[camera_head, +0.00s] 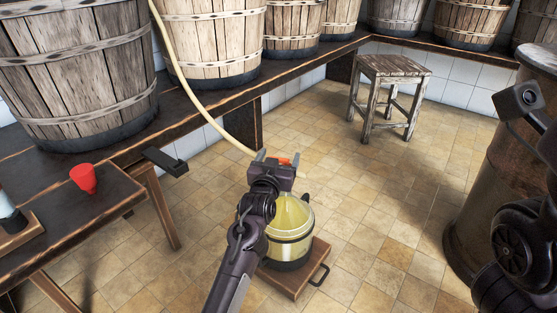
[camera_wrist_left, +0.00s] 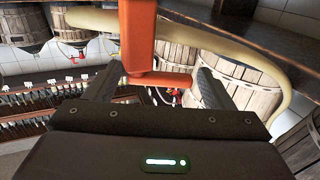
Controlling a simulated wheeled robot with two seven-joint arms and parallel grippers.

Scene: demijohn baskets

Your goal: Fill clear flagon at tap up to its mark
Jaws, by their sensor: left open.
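The clear flagon (camera_head: 296,252) stands on the floor on a small wooden board (camera_head: 318,262). Pale yellow shows inside it; I cannot make out its mark or the exact level. My left gripper (camera_head: 277,157) is above the flagon, hiding part of its top. The orange tap (camera_head: 285,161) at the end of the pale hose (camera_head: 195,98) shows at the gripper. In the left wrist view the orange tap (camera_wrist_left: 139,45) is between my two spread fingers, with gaps beside it. Of my right arm only dark parts show at the right edge, no fingers.
Wooden tubs (camera_head: 75,65) stand on a dark bench (camera_head: 190,115) along the wall. A red funnel-like cup (camera_head: 84,178) is on a low table (camera_head: 70,222) at left. A stool (camera_head: 390,70) stands behind; a rusty drum (camera_head: 500,190) is at right. The tiled floor between is clear.

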